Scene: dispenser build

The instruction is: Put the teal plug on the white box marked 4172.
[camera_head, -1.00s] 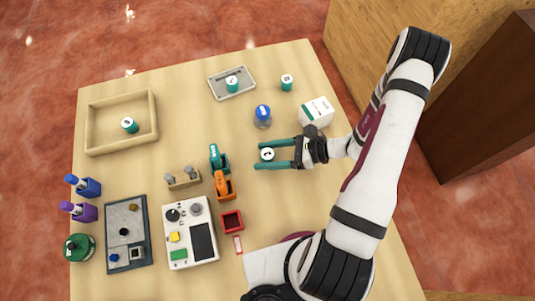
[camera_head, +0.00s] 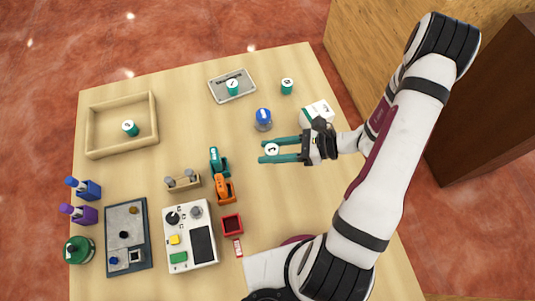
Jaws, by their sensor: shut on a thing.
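My gripper (camera_head: 265,151) has long teal fingers and is shut on a teal plug with a white, marked top (camera_head: 272,149). It holds the plug right of the table's middle; I cannot tell how far above the table. The white box (camera_head: 318,109) stands behind the gripper's body, which hides its lower front. Its number is too small to read. Similar teal plugs with white tops stand in the grey tray (camera_head: 247,93), on the bare table at its right (camera_head: 287,86) and in the wooden tray (camera_head: 150,112). Their marks are not readable.
A blue-topped jar (camera_head: 264,119) stands just behind the fingers. Teal (camera_head: 217,160) and orange (camera_head: 224,188) tools stand left of them. A white device (camera_head: 190,252), a red box (camera_head: 232,224) and a dark panel (camera_head: 133,262) are in front.

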